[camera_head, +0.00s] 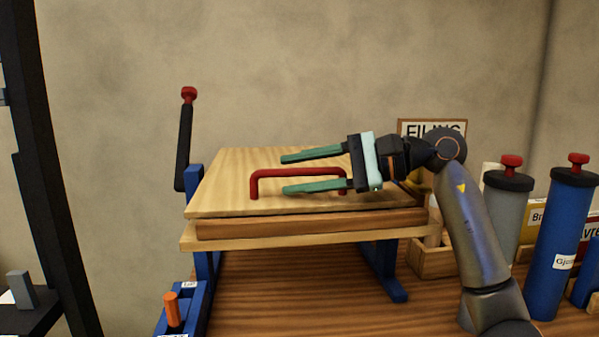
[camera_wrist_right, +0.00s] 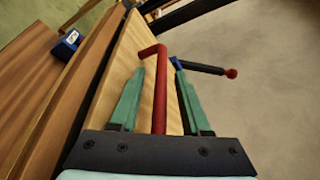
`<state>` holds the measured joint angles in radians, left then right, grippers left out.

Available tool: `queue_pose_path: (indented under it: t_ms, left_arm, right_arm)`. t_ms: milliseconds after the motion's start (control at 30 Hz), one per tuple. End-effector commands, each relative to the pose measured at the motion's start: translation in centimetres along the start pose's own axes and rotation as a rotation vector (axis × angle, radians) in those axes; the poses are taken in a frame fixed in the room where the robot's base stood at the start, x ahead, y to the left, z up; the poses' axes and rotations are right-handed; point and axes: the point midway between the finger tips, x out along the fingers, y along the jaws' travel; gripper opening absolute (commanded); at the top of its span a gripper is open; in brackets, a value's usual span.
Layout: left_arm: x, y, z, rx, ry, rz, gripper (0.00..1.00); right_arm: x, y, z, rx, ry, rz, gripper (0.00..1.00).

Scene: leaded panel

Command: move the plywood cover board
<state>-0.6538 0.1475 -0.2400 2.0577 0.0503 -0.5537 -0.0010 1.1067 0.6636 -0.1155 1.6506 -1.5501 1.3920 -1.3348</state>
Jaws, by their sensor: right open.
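The plywood cover board (camera_head: 222,187) lies flat on top of a wooden frame on blue supports. A red bar handle (camera_head: 290,173) stands up from its upper face. My right gripper (camera_head: 283,173) reaches in from the right with its green fingers open, one on the far side and one on the near side of the handle. In the right wrist view the red handle (camera_wrist_right: 160,85) runs between the two open fingers (camera_wrist_right: 152,82), with gaps visible on both sides. The board (camera_wrist_right: 118,78) shows beneath. My left gripper is not in view.
A black lever with a red knob (camera_head: 188,95) rises at the board's left. Blue and grey cylinders (camera_head: 560,240) stand at the right, near a wooden box (camera_head: 432,262) and a sign (camera_head: 432,128). A blue holder (camera_head: 184,308) with an orange peg is at front left.

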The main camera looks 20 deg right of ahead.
Motion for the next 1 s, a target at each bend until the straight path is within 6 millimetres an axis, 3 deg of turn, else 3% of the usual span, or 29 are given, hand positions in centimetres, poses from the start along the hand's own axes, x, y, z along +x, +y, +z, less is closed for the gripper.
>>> queue_pose_path:
  t_ms: [267,667,1000]
  left_arm:
    - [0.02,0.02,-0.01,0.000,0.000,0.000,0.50]
    - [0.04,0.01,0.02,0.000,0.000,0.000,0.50]
    - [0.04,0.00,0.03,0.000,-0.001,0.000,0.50]
  right_arm:
    - [0.08,-0.02,-0.01,0.000,0.000,-0.001,0.45]
    - [0.06,-0.01,-0.02,0.001,0.000,-0.001,0.00]
    - [0.05,-0.02,-0.02,0.001,0.000,-0.001,0.00]
